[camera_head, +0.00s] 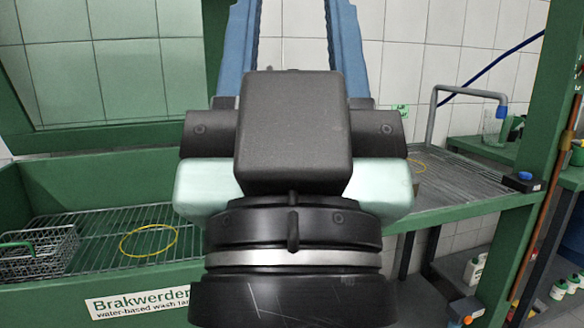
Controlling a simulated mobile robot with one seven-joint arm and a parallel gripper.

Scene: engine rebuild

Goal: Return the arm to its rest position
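My own arm fills the middle of the view, close to the camera: dark housings, pale mint sections and a dark round joint with a silver band.
A green wash tank (140,277) with a wire grate (90,240) stands at left. A wire basket (38,254) and a yellow ring (148,256) lie on the grate. A green bench (455,212) with a mesh top, a green post (545,130) and bottles (558,289) are at right.

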